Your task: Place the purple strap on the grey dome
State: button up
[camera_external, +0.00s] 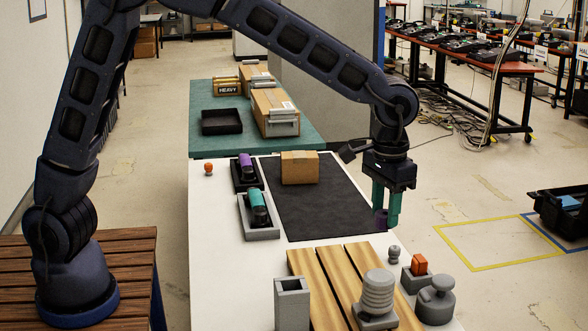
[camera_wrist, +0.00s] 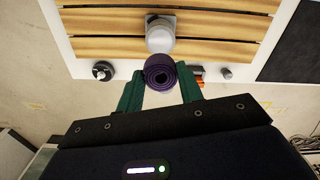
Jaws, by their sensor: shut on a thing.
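The purple strap (camera_external: 381,220) is a rolled coil. It shows end-on with its spiral in the wrist view (camera_wrist: 160,72). My gripper (camera_external: 387,208) points down and its green fingers are shut on the coil, holding it in the air by the table's right edge. A grey ribbed piece with a rounded top (camera_external: 376,293) stands on the wooden slats; in the wrist view its pale top (camera_wrist: 160,33) lies just above the coil. A second rounded grey piece with a knob (camera_external: 437,300) stands to its right. I cannot tell for certain which is the dome.
An orange block sits in a grey holder (camera_external: 418,279), with a small grey knob (camera_external: 393,255) close by. A hollow grey post (camera_external: 291,303) stands left. A cardboard box (camera_external: 299,168) rests on the dark mat (camera_external: 325,208). Trays line the left edge.

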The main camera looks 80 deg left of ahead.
aim_at(379, 275)
notch_tip(379, 275, down, 12)
jog(key=shift+r, duration=0.25)
dwell(0.3)
jog(key=shift+f, duration=0.1)
jog(key=o, duration=1)
jog(key=shift+c, duration=0.2)
